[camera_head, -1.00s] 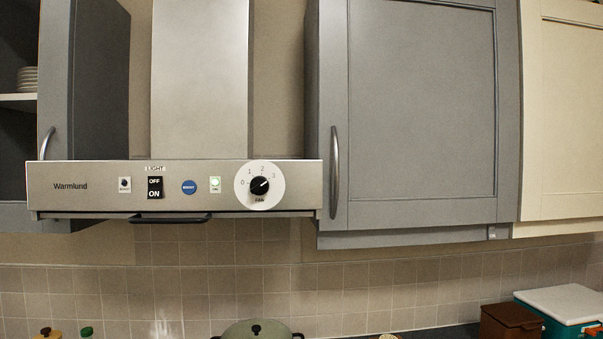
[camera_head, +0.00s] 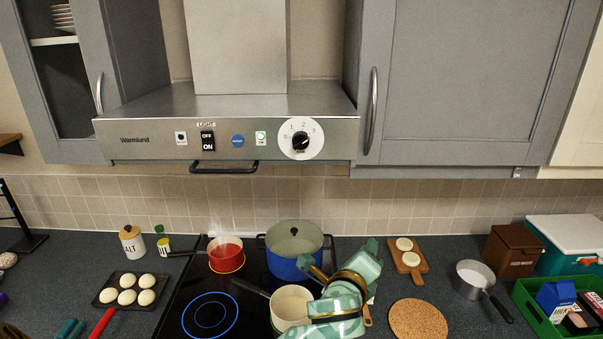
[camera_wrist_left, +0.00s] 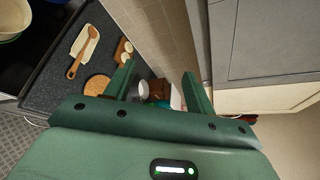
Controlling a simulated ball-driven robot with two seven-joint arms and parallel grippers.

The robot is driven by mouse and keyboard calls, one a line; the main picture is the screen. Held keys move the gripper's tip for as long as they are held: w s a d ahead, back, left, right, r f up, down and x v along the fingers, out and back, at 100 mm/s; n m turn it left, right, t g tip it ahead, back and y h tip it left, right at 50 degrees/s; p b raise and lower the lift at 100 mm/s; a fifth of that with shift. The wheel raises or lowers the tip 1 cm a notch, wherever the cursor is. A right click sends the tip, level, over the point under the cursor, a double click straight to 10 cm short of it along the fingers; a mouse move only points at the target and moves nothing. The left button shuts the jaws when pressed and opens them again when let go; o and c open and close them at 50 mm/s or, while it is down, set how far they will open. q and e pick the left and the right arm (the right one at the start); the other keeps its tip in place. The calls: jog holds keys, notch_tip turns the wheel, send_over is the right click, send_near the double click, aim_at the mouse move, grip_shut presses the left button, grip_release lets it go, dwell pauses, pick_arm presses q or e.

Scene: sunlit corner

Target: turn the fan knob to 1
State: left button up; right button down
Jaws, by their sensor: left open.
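The fan knob (camera_head: 300,142) is a black knob on a round white dial at the right end of the hood's front panel. The dial carries 0, 1, 2 and 3, and the pointer appears to aim toward 3. My left gripper (camera_head: 368,262), pale green, is low in front of the hood, over the right side of the stove, well below the knob and apart from it. In the left wrist view its two green fingers (camera_wrist_left: 158,80) are spread with nothing between them. The knob is outside that view. I see no right gripper.
The steel hood (camera_head: 135,155) has switches, a blue button and a black handle bar (camera_head: 223,168). Below stand a blue pot (camera_head: 283,268), a red pan (camera_head: 226,258) and a cream pot (camera_head: 290,308). The space before the panel is clear.

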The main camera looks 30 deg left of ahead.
pick_arm(q)
jog(key=s+a+r+m+t+y+p, duration=0.1)
jog(key=s+r, duration=0.1)
jog(key=r, duration=0.4)
jog(key=s+a+r+m+y, duration=0.1)
jog(key=s+r+m, duration=0.1)
jog(key=r, duration=0.5)
jog(key=m+y+p, duration=0.1)
jog(key=m+y, duration=0.3)
jog(key=y, duration=0.1)
send_near(301, 146)
jog(key=shift+g, duration=0.4)
jog(key=p+x, duration=0.1)
jog(key=x, duration=0.2)
jog(key=p+x, duration=0.1)
jog(key=x, duration=0.2)
jog(key=p+x, duration=0.1)
jog(key=x, duration=0.2)
jog(key=shift+w+a+r, duration=0.15)
jog(key=shift+w+r, duration=0.15)
pick_arm(e)
notch_tip(301, 146, up, 7)
pick_arm(q)
jog(key=c, duration=1)
